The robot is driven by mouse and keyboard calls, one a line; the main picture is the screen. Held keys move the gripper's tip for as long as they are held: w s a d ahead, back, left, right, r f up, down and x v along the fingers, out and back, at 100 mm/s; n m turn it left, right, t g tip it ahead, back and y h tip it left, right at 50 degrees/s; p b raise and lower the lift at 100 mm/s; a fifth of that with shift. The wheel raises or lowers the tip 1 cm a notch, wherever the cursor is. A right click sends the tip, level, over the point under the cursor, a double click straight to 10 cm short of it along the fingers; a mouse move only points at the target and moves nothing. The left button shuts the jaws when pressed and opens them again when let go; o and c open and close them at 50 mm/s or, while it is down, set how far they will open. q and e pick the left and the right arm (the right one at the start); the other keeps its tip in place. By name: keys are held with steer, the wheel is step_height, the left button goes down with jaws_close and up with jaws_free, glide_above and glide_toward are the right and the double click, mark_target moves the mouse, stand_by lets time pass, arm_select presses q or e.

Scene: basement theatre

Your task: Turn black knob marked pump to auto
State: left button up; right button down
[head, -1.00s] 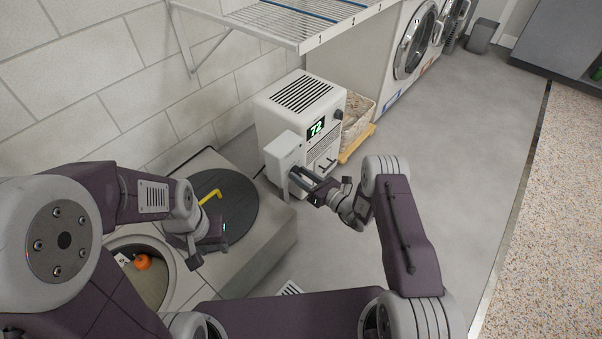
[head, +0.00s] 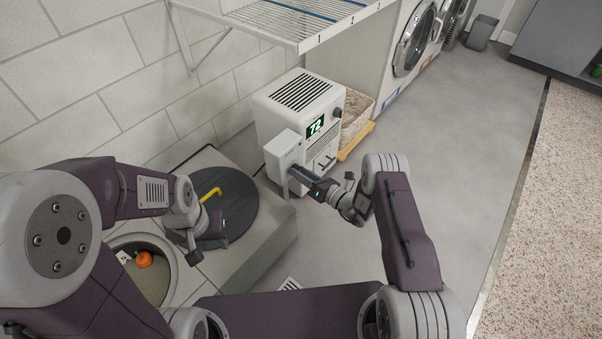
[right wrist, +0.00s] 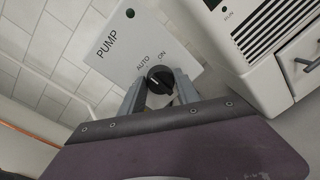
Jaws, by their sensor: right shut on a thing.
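The white pump box (head: 284,150) stands against the front left of the white dehumidifier. In the right wrist view its panel (right wrist: 128,38) reads PUMP, with AUTO and ON printed above the black knob (right wrist: 160,79). The knob is round with a pale mark on its left part; I cannot tell exactly which label the mark points to. My right gripper (right wrist: 160,92) has one finger on either side of the knob and is shut on it. In the head view my right gripper (head: 296,173) reaches the box's face, hiding the knob. My left gripper (head: 191,250) hangs over the pale ledge; its jaws are unclear.
The dehumidifier (head: 299,112) shows 72 on its display. A bin (head: 357,119) stands behind it, and a wire shelf (head: 293,18) hangs above. A black round lid (head: 244,205) with a yellow handle and an open pit (head: 150,278) are at left. The floor to the right is clear.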

steer(key=c, duration=0.9)
jaws_free()
steer(key=p+v, duration=0.4)
steer(key=v, duration=0.5)
steer(key=shift+d, duration=0.1)
